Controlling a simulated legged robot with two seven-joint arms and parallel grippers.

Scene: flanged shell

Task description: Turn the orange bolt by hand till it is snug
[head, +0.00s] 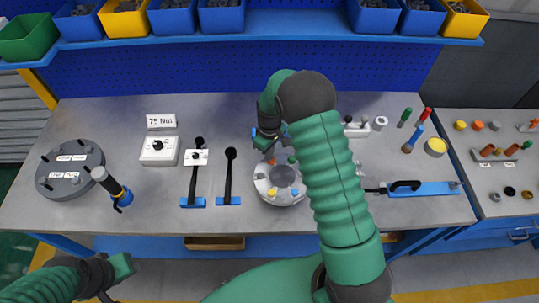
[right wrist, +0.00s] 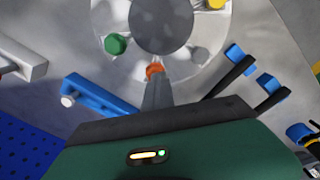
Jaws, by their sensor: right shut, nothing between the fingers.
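The grey flanged shell (head: 284,196) sits on the bench in front of me, with coloured bolts around its ring. Its ring also shows in the right wrist view (right wrist: 185,65). The orange bolt (right wrist: 154,71) is on the ring's near edge in the right wrist view, right at my right gripper's fingertips (right wrist: 155,82). Those fingers are shut together and empty; I cannot tell whether they touch the bolt. In the head view my right gripper (head: 269,153) is at the shell's far side, partly hidden by my arm. My left gripper (head: 122,266) is low at the left, away from the bench.
A green bolt (right wrist: 116,44) is left of the orange one in the right wrist view. A blue tool (head: 430,189) lies to the right. A 75 Nm sign (head: 161,121) stands behind a white dial box (head: 158,151).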

